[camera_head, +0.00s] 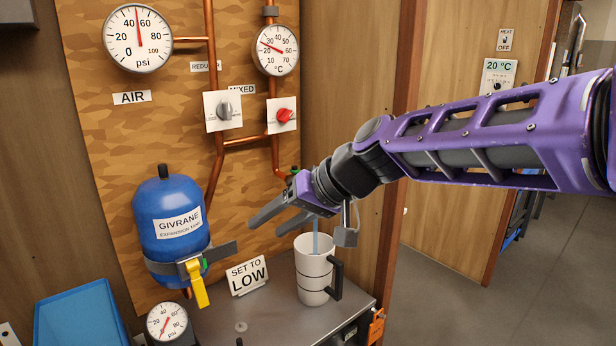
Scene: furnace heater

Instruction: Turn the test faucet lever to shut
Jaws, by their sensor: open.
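A thin stream of water (316,238) falls into a white mug (314,270) with a dark handle on the grey counter. The faucet it comes from is mostly hidden behind my gripper and wrist, and I cannot make out its lever clearly. A small green part (294,170) on the copper pipe shows just above my gripper. My gripper (266,228) is open, its two dark fingers pointing left and down, above and left of the mug. Nothing shows between the fingers. I cannot tell whether it touches the faucet.
A blue expansion tank (172,222) with a yellow handle (196,284) stands left of the gripper. A "SET TO LOW" sign (247,275) is beside the mug. Above are a grey knob (224,111), a red knob (285,115) and gauges. A blue tray (80,315) lies lower left.

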